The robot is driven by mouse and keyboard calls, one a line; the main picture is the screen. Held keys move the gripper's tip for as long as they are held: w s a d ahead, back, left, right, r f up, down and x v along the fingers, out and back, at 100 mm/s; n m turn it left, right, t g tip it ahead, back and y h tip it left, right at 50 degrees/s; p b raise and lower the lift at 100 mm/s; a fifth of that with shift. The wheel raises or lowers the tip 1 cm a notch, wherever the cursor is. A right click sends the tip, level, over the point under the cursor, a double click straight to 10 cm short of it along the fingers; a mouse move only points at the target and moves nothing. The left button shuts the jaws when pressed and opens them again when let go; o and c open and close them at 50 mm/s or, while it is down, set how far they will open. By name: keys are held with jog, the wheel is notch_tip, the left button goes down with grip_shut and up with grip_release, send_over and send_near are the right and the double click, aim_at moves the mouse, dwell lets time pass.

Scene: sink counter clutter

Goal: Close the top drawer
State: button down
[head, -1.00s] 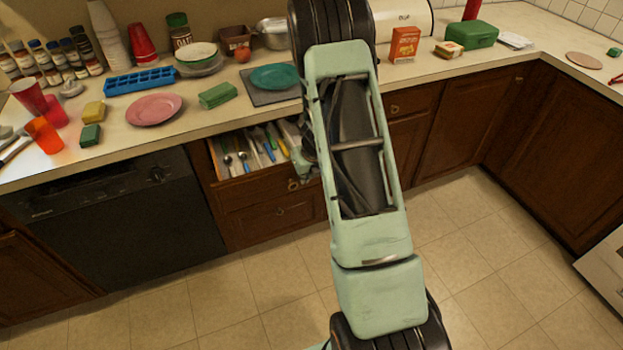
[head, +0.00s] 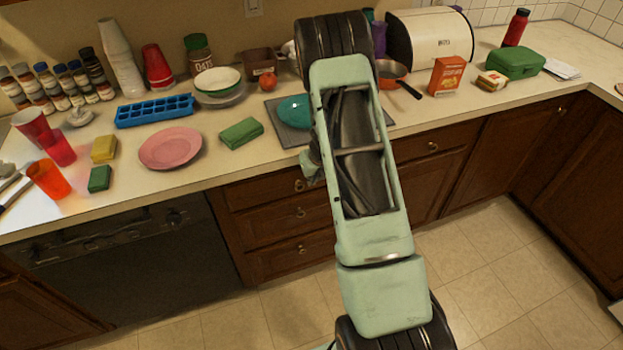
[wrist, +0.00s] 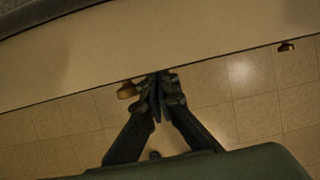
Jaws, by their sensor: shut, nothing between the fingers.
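The top drawer (head: 258,192) is below the counter in the head view, its front level with the cabinet face and no inside showing. My gripper (head: 312,172) is at the drawer's right part, mostly hidden behind my arm. In the wrist view my gripper (wrist: 158,82) is shut and empty, its fingertips at the counter-side edge beside a brass knob (wrist: 127,90). Whether the fingertips touch the drawer front cannot be told.
Lower drawers (head: 290,215) are beneath, with a dark dishwasher (head: 130,260) to the left. The counter holds a pink plate (head: 170,148), a green sponge (head: 241,133), a teal bowl (head: 294,110) and other clutter. The tiled floor (head: 490,270) in front is clear.

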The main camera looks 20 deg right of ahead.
jog(key=shift+w+r, duration=0.15)
jog(key=shift+w, duration=0.25)
jog(key=shift+w+r, duration=0.1)
